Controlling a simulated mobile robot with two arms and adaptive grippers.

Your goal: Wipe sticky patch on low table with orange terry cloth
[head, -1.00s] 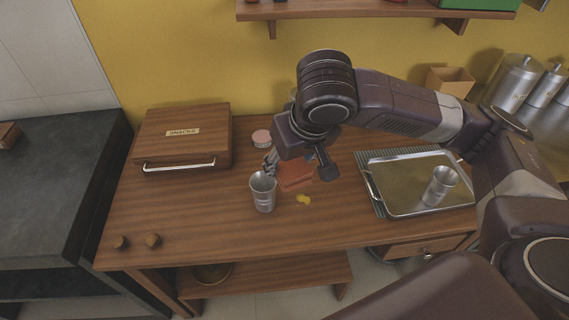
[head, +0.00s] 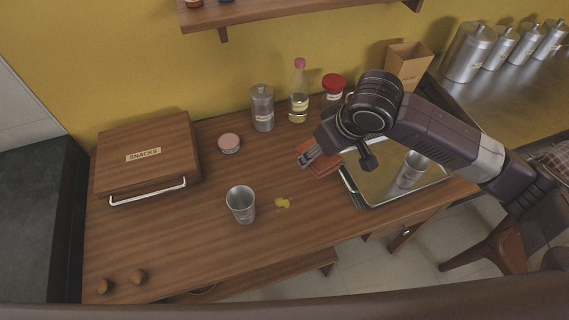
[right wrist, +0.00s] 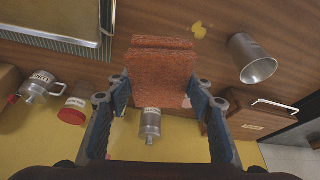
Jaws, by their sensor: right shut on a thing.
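The sticky patch is a small yellow spot (head: 282,203) on the wooden table (head: 200,240), just right of a steel cup (head: 241,206). It also shows in the right wrist view (right wrist: 198,30). My right gripper (head: 308,158) is shut on the folded orange terry cloth (head: 325,167). The cloth is above the table, behind and right of the patch, by the tray's left edge. In the right wrist view the cloth (right wrist: 160,72) spans between both fingers. It appears clear of the patch there. My left gripper is not in view.
A metal tray (head: 385,193) holding another steel cup (head: 411,170) is at the right. A snacks box (head: 150,160) is at the left. A pink-lidded tin (head: 229,143), canister (head: 262,108), bottle (head: 298,92) and red-lidded jar (head: 333,84) stand behind. The table's front left is mostly clear.

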